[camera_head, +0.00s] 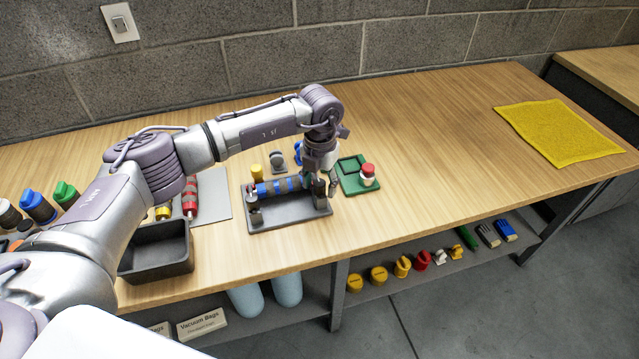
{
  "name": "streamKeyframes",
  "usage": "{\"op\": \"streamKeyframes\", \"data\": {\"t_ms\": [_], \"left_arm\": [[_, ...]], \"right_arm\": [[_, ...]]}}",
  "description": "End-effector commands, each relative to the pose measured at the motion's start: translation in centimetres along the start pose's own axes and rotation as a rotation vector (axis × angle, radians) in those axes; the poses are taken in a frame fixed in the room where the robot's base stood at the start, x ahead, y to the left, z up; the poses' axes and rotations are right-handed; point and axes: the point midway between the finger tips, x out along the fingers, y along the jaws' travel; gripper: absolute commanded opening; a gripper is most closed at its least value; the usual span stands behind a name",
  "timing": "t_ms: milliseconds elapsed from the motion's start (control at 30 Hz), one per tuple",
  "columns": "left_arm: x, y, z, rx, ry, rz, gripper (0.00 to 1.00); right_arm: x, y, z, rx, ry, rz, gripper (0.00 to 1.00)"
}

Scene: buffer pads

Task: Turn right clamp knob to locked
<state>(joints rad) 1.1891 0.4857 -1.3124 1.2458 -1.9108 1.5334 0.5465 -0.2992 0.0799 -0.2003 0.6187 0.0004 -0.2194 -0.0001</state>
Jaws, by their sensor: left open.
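A dark grey clamp fixture (290,215) sits on the wooden table, with a blue and black striped roller (278,187) lying across it. My left gripper (324,187) points down at the right end of the fixture, and its jaws are open. The right clamp knob is largely hidden by the gripper, so its position cannot be read, nor whether the fingers touch it. A dark clamp part (255,214) shows at the fixture's left front. My right gripper is out of view.
A green tray (348,186) with a red and white knob (367,172) stands close right of the gripper. A yellow knob (257,172) is behind the fixture. A black bin (157,262) is at the left front. The table is clear towards the yellow cloth (558,132).

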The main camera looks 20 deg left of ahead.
Motion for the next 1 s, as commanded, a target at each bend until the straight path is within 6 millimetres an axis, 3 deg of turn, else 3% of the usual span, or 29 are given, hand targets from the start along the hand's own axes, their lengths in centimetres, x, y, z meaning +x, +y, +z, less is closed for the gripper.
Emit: {"op": "streamKeyframes", "data": {"t_ms": [167, 400, 600, 1000], "left_arm": [[-2.3, 0.0, 0.1, 0.000, -0.004, -0.001, 0.56], [-7.5, 0.0, 0.1, 0.000, -0.004, 0.000, 0.56], [-10.7, 0.0, 0.0, 0.000, -0.001, 0.000, 0.56], [-11.8, 0.0, -0.1, 0.000, 0.002, 0.000, 0.56]], "right_arm": [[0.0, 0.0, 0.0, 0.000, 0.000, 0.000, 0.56], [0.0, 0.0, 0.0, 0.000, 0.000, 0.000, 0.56], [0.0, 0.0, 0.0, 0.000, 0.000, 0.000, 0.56], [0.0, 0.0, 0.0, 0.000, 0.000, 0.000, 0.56]]}}
